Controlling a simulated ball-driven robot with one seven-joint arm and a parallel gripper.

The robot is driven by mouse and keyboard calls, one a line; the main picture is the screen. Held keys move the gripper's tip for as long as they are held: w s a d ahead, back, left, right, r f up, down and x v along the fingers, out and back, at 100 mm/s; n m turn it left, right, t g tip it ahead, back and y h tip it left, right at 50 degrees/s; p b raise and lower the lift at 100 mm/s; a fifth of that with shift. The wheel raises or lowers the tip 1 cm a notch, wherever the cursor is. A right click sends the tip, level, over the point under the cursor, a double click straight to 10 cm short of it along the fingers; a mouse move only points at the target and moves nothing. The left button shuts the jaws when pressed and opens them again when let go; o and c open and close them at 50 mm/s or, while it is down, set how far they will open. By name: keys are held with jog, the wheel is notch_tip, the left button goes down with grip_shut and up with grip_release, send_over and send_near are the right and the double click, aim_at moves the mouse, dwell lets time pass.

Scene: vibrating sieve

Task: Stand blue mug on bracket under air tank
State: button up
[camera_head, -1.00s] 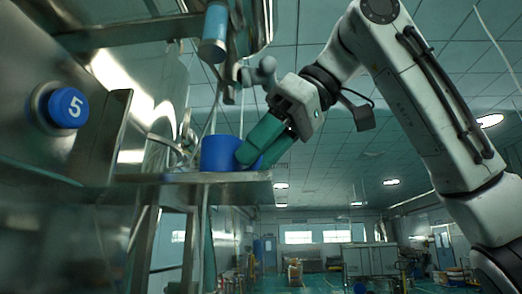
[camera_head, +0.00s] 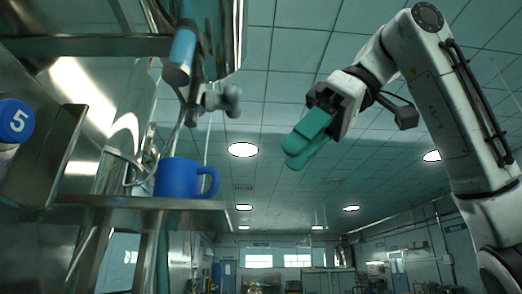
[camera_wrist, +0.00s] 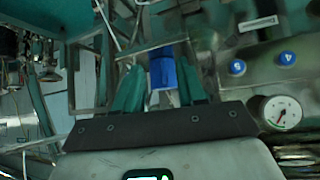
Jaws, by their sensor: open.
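The blue mug (camera_head: 177,178) stands upright on the metal bracket (camera_head: 150,202), its handle toward the right. The blue cylinder of the air tank (camera_head: 181,52) hangs above it. My gripper (camera_head: 293,160) is open and empty, up and to the right of the mug, clear of it. In the wrist view the mug (camera_wrist: 162,72) shows ahead, between and beyond the two green fingers of my gripper (camera_wrist: 158,78).
A blue button marked 5 (camera_head: 14,121) sits on the metal panel at the left. A grey fitting (camera_head: 222,100) hangs above the mug. The wrist view also shows a gauge (camera_wrist: 282,112). Air to the right of the bracket is free.

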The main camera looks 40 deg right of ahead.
jog(key=shift+s+d, duration=1.15)
jog(key=shift+s, duration=0.25)
